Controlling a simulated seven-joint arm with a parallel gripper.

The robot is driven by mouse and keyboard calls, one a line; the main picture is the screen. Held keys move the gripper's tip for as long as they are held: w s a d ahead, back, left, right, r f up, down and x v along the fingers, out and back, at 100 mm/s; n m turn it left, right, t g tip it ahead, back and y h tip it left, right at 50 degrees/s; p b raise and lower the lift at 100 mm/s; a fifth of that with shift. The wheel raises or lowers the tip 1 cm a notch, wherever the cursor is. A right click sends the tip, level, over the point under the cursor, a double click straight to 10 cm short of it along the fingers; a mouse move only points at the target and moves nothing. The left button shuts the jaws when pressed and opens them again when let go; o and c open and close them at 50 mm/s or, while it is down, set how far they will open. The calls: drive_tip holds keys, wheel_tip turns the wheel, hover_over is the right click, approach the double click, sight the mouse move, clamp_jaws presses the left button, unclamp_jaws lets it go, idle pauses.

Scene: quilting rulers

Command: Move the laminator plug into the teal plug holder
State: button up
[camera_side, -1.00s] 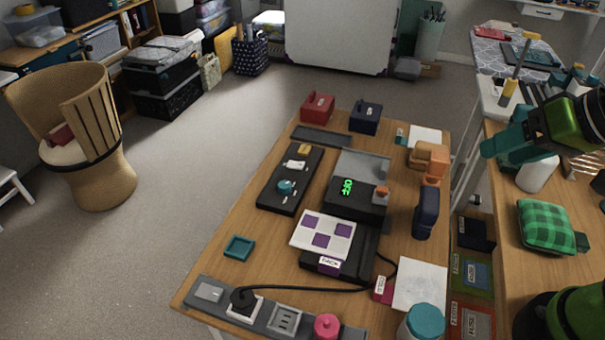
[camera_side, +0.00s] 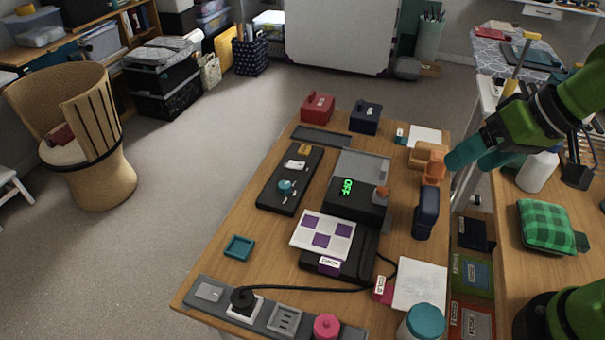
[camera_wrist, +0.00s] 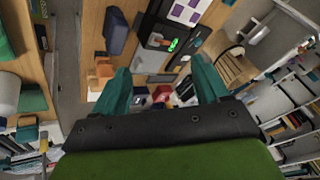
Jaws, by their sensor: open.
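The black round laminator plug (camera_side: 242,299) sits in a white socket on the grey power strip at the near left of the table. A black cord runs from it to the right, towards the laminator (camera_side: 361,205) with its green OFF display. The teal plug holder (camera_side: 239,247), a small square tray, lies empty on the table just behind the plug. My gripper (camera_side: 473,162) is high at the table's right edge, far from both. In the wrist view, its teal fingers (camera_wrist: 161,70) are apart with nothing held. I cannot make out the plug or holder there.
A white panel with purple squares (camera_side: 323,236) lies in front of the laminator. Orange blocks (camera_side: 428,158) and a navy object (camera_side: 426,213) stand at the table's right side. A pink knob (camera_side: 326,326) and teal-lidded jar (camera_side: 424,321) stand at the front. Bare wood surrounds the holder.

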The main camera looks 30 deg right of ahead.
drive_tip(key=w+a+f+n+g, duration=0.15)
drive_tip(key=w+a, duration=0.25)
drive_tip(key=a, duration=0.4)
drive_tip(key=w+a+n+g, duration=0.2)
drive_tip(key=w+a, duration=0.1)
drive_tip(key=a, duration=0.4)
drive_tip(key=m+g+h, duration=0.1)
drive_tip(key=g+h, duration=0.1)
drive_tip(key=h, duration=0.1)
hover_over(241, 293)
drive_tip(key=shift+f, duration=2.7)
wheel_tip(241, 293, down, 16)
drive_tip(key=shift+f, duration=0.1)
drive_tip(key=c, duration=1)
drive_tip(key=o, duration=1)
